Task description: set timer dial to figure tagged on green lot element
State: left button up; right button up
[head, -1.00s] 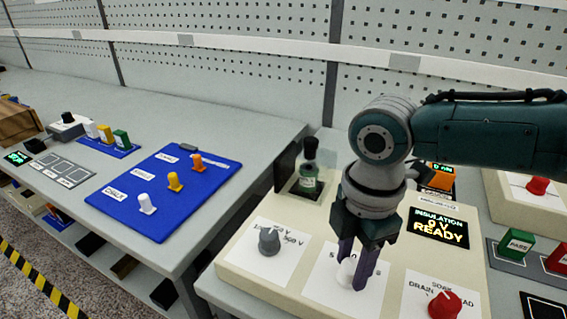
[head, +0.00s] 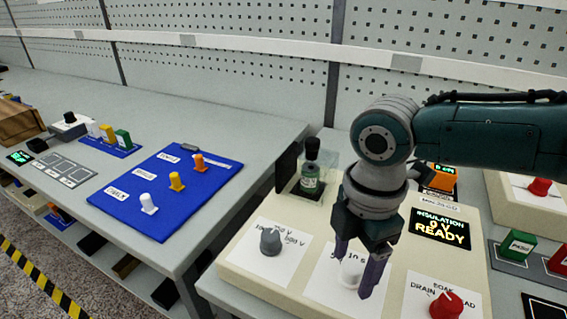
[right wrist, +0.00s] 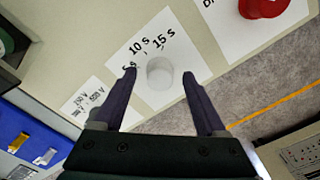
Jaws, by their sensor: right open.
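The white timer dial (head: 351,272) sits on a white card on the cream tester; the right wrist view shows the dial (right wrist: 160,73) beside the figures 5 s, 10 s and 15 s. Its pointer setting is not clear. My right gripper (head: 357,268) points down, open, with one purple finger on each side of the dial; it also shows in the right wrist view (right wrist: 160,76). A green element with a dark top (head: 310,180) stands in the tester's back left corner; I cannot read a tag on it. My left gripper is not in view.
The tester carries a grey voltage knob (head: 270,240), a red knob (head: 446,304) and a display (head: 440,229) reading "INSULATION 0 V READY". A blue mat (head: 150,215) with white, yellow and orange pieces lies left. Green and red blocks stand at the right.

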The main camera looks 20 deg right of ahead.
aim_at(353, 266)
notch_tip(353, 266, up, 10)
jog(key=p, duration=0.1)
dwell(0.4)
